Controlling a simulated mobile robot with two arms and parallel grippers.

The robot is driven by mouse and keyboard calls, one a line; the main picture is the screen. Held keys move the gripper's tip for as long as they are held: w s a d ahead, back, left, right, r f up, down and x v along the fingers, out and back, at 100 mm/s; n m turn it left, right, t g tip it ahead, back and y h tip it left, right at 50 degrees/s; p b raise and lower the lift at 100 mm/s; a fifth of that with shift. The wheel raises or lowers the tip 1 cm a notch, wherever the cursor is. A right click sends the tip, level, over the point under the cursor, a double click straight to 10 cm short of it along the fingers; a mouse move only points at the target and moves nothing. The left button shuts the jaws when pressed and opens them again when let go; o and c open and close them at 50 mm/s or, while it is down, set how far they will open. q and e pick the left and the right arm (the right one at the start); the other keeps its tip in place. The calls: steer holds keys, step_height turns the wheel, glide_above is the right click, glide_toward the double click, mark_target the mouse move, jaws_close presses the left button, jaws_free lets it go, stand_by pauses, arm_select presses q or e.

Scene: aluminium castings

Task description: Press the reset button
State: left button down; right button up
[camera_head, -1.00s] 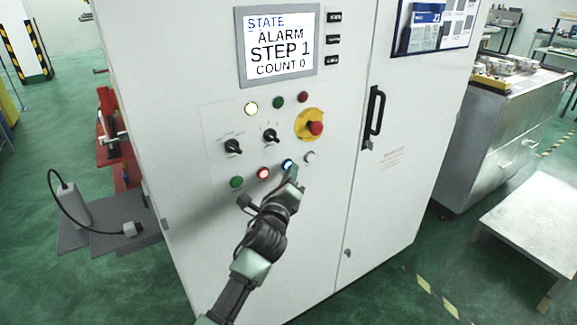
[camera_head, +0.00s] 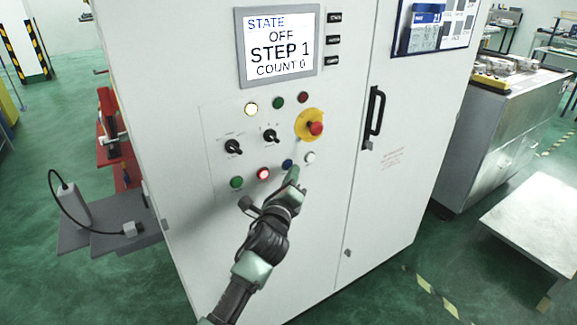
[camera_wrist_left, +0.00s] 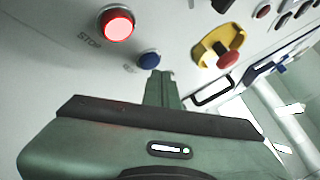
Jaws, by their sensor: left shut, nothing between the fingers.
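The blue button (camera_head: 287,163) sits in the lower row of the white cabinet's control panel and is unlit. It also shows in the left wrist view (camera_wrist_left: 149,59), with a label beside it too blurred to read. My left gripper (camera_head: 292,176) is shut and empty, its tips just below and right of the blue button. In the left wrist view the tips (camera_wrist_left: 160,75) are close to the button; I cannot tell whether they touch it. The screen (camera_head: 279,46) reads STATE OFF, STEP 1, COUNT 0. My right gripper is not in view.
A lit red button (camera_head: 264,174), marked STOP in the wrist view, is left of the blue one. A white button (camera_head: 310,158) is to its right. A red emergency stop (camera_head: 316,128) on yellow is above. A black door handle (camera_head: 374,117) stands out further right.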

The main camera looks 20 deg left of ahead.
arm_select(q)
steer(key=shift+s+d, duration=0.2)
steer(key=s+d, duration=0.1)
steer(key=d, duration=0.1)
steer(key=s+d, duration=0.2)
stand_by(0.6)
stand_by(0.5)
